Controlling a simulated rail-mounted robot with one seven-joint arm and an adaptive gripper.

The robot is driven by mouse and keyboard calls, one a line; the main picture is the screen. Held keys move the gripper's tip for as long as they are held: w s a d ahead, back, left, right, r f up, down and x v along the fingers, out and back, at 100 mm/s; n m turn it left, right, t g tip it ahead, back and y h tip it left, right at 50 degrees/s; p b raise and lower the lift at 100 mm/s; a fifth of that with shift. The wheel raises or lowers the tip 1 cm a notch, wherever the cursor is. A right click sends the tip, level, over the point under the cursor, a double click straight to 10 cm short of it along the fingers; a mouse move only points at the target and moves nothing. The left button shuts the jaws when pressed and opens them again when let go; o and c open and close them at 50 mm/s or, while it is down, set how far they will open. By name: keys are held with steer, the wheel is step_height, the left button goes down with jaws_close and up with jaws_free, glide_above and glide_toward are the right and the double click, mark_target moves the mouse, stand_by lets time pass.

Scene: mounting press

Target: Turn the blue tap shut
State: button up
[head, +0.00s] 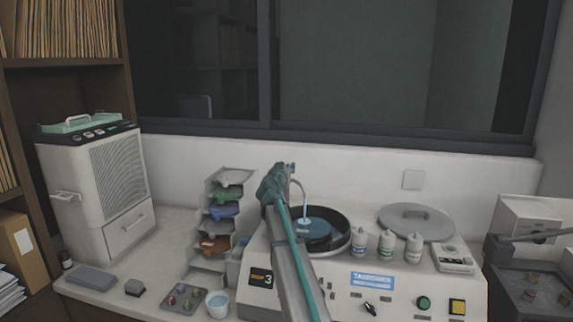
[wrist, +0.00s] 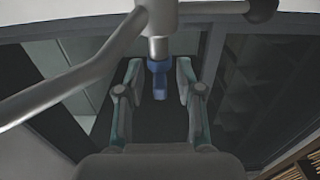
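The blue tap (wrist: 159,80) shows in the wrist view as a small blue lever below a pale metal stem. It lies between the two spread fingers of my gripper (wrist: 158,90), with a gap on each side. In the head view my gripper (head: 272,186) is up at the tap above the machine, and my arm hides part of the spout. A thin light-blue stream (head: 305,204) falls from the curved spout onto a blue disc (head: 313,229) in the round black-rimmed bowl (head: 341,222).
Three white bottles (head: 386,245) and a grey round lid (head: 415,221) stand right of the bowl. A tiered rack (head: 208,263) of coloured items stands to the left. In the wrist view, a pale curved pipe (wrist: 85,72) crosses close to the gripper.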

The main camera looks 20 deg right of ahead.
steer(key=shift+w+d, duration=0.25)
steer(key=shift+w, duration=0.05)
jaws_close()
